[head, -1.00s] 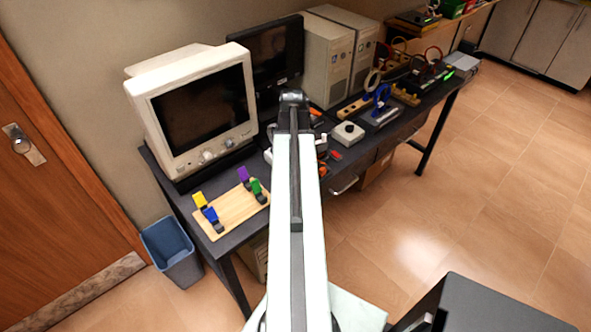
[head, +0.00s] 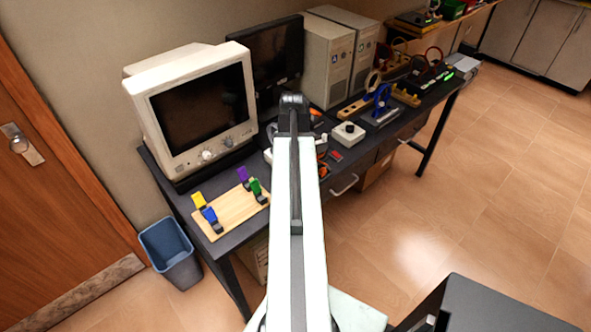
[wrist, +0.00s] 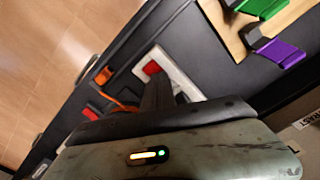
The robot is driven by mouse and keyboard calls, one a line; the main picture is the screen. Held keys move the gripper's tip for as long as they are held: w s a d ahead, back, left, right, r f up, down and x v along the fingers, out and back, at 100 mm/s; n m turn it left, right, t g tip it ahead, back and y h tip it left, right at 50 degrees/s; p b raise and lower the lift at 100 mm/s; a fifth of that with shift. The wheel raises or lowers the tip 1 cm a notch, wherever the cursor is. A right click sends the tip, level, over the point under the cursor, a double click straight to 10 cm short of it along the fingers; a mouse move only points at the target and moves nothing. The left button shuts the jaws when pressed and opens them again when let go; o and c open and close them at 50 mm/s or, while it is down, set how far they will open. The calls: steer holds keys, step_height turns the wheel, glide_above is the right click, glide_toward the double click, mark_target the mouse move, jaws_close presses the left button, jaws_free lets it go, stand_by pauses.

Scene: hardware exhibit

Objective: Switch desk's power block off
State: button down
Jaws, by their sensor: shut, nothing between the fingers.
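A white block with a red switch (wrist: 152,68) lies on the dark desk (wrist: 200,45) in the wrist view; I take it for the power block. I cannot tell which way the switch is set. My gripper (wrist: 157,88) is shut and empty, with its dark fingers pointing at the white block and covering part of it. I cannot tell whether the fingertips touch it. In the head view my arm hides the gripper and most of the block; the desk (head: 178,205) shows on both sides of the arm.
A wooden board (head: 232,212) with coloured clips lies near the desk's left end. A CRT monitor (head: 200,105) stands behind it. A small white box with a black knob (head: 348,134) is right of my arm. In the wrist view, an orange cable (wrist: 118,103) lies left of the fingers.

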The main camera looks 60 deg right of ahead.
step_height(320, 180, up, 7)
steer(key=p, duration=0.6)
steer(key=shift+p, duration=0.4)
steer(key=w+a+n, duration=0.1)
steer(key=w+a, duration=0.2)
steer(key=w, duration=0.1)
steer(key=w+a+n, duration=0.1)
steer(key=w+a, duration=0.3)
steer(key=w+a+n, duration=0.1)
steer(key=w+a, duration=0.3)
steer(key=shift+w, duration=0.35)
steer(key=w+a+n, duration=0.3)
steer(key=w+a, duration=0.4)
steer(key=a, duration=0.6)
steer(key=w+a+n, duration=0.2)
steer(key=a+n, duration=0.1)
steer(key=a, duration=2.3)
steer(key=shift+n, duration=0.3)
